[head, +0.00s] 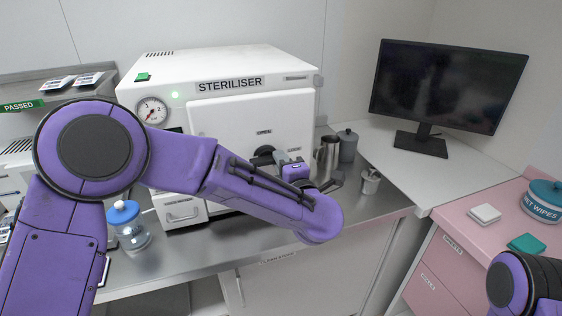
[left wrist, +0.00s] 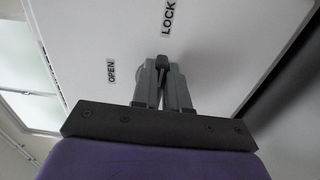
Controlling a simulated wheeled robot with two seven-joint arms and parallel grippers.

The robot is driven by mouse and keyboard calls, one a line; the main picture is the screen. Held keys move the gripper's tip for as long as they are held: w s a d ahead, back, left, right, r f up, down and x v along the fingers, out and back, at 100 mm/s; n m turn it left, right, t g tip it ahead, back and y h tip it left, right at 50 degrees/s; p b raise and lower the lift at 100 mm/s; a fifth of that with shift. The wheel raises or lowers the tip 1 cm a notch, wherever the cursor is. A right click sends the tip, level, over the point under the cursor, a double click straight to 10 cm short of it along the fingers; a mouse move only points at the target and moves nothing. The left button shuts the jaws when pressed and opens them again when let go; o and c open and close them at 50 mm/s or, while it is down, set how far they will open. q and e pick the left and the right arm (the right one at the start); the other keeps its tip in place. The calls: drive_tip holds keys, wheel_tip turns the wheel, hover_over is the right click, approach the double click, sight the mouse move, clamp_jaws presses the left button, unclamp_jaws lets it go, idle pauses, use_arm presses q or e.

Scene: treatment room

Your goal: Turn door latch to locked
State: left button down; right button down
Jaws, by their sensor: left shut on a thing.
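The white steriliser (head: 252,108) stands on the steel counter with its door closed. An OPEN label (head: 264,132) sits above the dark round latch (head: 263,152) on the door. My left gripper (head: 285,165) reaches the latch from the right and partly hides it. In the left wrist view my left gripper (left wrist: 162,82) is shut on the dark latch handle (left wrist: 164,59). The exact angle of the latch is hard to tell. My right gripper is out of view.
A steel jug (head: 327,157), a grey canister (head: 348,145) and a small steel pot (head: 371,181) stand right of the steriliser. A blue-lidded jar (head: 127,225) stands at the left. A monitor (head: 447,88) and a pink cabinet (head: 460,248) are at the right.

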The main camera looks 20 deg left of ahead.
use_arm(q)
drive_tip(key=c, duration=1.1)
unclamp_jaws()
drive_tip(key=shift+c, duration=0.2)
drive_tip(key=shift+s+d, duration=0.1)
drive_tip(key=b+v, duration=0.3)
drive_tip(key=v, duration=0.7)
drive_tip(key=shift+s+d, duration=0.1)
drive_tip(key=shift+d, duration=0.1)
